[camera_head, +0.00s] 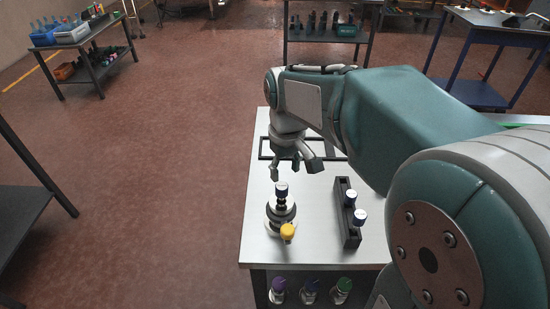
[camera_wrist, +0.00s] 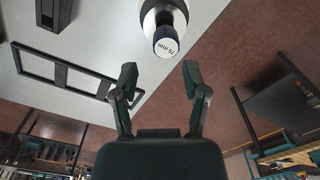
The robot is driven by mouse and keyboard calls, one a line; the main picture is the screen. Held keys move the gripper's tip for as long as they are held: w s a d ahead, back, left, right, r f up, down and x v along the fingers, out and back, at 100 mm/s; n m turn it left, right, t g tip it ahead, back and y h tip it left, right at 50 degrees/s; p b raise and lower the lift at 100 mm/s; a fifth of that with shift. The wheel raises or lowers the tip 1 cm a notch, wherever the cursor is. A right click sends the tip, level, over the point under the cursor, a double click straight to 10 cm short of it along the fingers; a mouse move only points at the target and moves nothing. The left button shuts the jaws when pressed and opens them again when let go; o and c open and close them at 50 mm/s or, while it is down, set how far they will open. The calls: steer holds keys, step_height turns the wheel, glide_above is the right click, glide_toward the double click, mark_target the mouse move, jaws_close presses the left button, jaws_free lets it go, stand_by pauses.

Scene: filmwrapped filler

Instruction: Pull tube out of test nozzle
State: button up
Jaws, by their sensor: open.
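The tube (camera_head: 282,189) with a dark blue cap stands upright in the test nozzle (camera_head: 281,213), a grey and black fitting on the white table. A yellow knob (camera_head: 288,231) sits at the nozzle's front. My gripper (camera_head: 297,172) is open and empty above and just behind the tube, with its fingers apart from it. In the wrist view, the tube's cap (camera_wrist: 166,46) shows a white top marked "75 mm", beyond the two spread fingertips (camera_wrist: 158,78).
A black rack (camera_head: 346,214) with two white-topped tubes (camera_head: 355,207) stands right of the nozzle. A black frame (camera_head: 266,150) lies at the table's back. Several capped tubes (camera_head: 310,289) sit on the shelf below. The table (camera_head: 258,190) left of the nozzle is clear.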

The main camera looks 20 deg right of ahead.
mark_target(281, 195)
steer(key=f, duration=0.5)
steer(key=a+f, duration=0.1)
steer(key=f, duration=0.2)
steer(key=shift+a, duration=0.1)
steer(key=shift+d+f, duration=0.3)
steer(key=shift+d, duration=0.05)
steer(key=shift+a, duration=0.15)
jaws_close()
steer(key=shift+c, duration=2.3)
jaws_free()
jaws_close()
